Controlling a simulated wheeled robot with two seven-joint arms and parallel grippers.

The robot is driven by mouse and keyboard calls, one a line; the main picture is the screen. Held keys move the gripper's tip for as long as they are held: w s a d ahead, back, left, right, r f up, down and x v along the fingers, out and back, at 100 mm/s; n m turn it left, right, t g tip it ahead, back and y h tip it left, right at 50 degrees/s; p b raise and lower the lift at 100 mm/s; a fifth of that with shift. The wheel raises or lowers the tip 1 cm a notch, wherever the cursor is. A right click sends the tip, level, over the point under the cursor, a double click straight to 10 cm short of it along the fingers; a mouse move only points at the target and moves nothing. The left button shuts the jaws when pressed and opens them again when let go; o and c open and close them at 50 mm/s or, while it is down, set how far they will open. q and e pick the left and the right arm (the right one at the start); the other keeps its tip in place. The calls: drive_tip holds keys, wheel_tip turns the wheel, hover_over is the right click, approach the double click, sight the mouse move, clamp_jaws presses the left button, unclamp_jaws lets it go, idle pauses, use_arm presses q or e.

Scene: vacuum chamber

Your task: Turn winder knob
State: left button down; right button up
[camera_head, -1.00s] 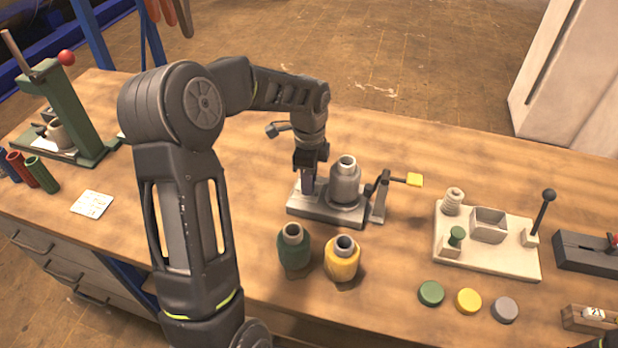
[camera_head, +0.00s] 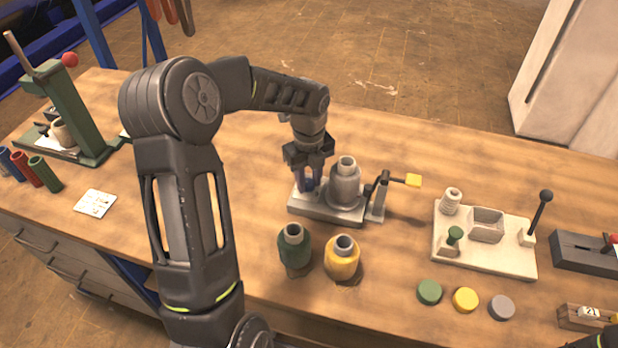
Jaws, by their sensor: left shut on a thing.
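The winder stands mid-table on a grey metal base (camera_head: 345,214). It carries a grey spool (camera_head: 345,183) and, on its right, a bracket with a crank ending in a yellow handle (camera_head: 413,180). My left gripper (camera_head: 309,186) points down at the left end of the base, beside the grey spool. Its fingers are shut on a small part there, which I take to be the winder knob; the fingers mostly hide it.
A green bobbin (camera_head: 295,250) and a yellow bobbin (camera_head: 342,258) stand in front of the winder. A cream fixture (camera_head: 485,255) with a lever is to the right, with green, yellow and grey discs before it. A green press (camera_head: 75,115) stands far left.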

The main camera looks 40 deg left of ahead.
sight(309, 183)
use_arm(q)
drive_tip(key=shift+m, duration=0.3)
drive_tip(key=c, duration=1.1)
unclamp_jaws()
drive_tip(key=shift+o, duration=0.2)
drive_tip(key=shift+r+b, duration=0.6)
drive_tip(key=shift+r, duration=3.3)
